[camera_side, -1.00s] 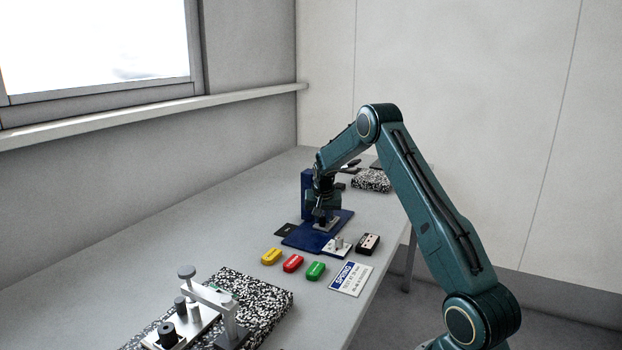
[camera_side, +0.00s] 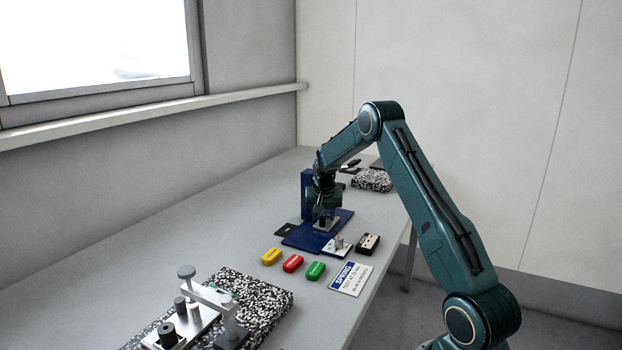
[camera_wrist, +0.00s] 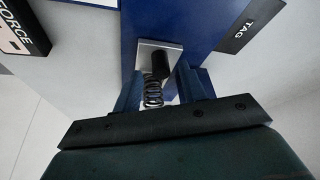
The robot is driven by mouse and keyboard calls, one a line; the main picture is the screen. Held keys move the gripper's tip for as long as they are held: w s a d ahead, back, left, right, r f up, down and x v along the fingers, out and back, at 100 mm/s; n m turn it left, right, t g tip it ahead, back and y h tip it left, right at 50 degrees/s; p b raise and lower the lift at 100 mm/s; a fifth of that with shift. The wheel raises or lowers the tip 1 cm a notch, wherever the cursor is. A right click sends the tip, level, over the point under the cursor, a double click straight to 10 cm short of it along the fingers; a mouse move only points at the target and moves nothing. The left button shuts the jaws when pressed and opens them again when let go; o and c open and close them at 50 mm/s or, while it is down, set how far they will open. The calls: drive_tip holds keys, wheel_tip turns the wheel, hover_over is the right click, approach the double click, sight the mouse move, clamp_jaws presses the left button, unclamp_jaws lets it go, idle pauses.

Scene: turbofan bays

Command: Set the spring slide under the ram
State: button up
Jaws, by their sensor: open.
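The spring slide shows in the wrist view as a silver plate (camera_wrist: 172,52) carrying a dark coil spring (camera_wrist: 153,92) and a black cylinder (camera_wrist: 160,65). It rests on the blue press base (camera_wrist: 128,35). In the side view the slide (camera_side: 326,223) is a small silver plate on the blue base (camera_side: 300,238), in front of the blue column (camera_side: 307,187). My gripper (camera_wrist: 158,85) is open, its fingers on either side of the spring; contact is not clear. In the side view my gripper (camera_side: 325,212) is just above the slide. I cannot make out the ram, which may be behind my wrist.
A white plate with a peg (camera_side: 337,245) and a dark force gauge (camera_side: 368,243) stand close by. A speckled slab (camera_side: 262,297) bears a clamp fixture.

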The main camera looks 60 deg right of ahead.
drive_tip(key=v, duration=1.3)
drive_tip(key=s+a+r+n+t, duration=0.1)
drive_tip(key=s+a+r+n, duration=0.1)
drive_tip(key=a+r, duration=0.35)
drive_tip(key=s+a+r+n+y, duration=0.1)
drive_tip(key=s+a+r+n, duration=0.1)
drive_tip(key=a, duration=0.7)
drive_tip(key=s+a+r+n+t, duration=0.1)
drive_tip(key=s+a+r, duration=0.25)
drive_tip(key=a, duration=0.35)
drive_tip(key=s+a+f+n+t+y, duration=0.1)
drive_tip(key=s+a+n+y, duration=0.2)
drive_tip(key=s+a+n, duration=0.4)
drive_tip(key=s+a, duration=0.8)
drive_tip(key=s, duration=0.3)
drive_tip(key=shift+a+f+n+t, duration=0.3)
drive_tip(key=shift+a, duration=0.05)
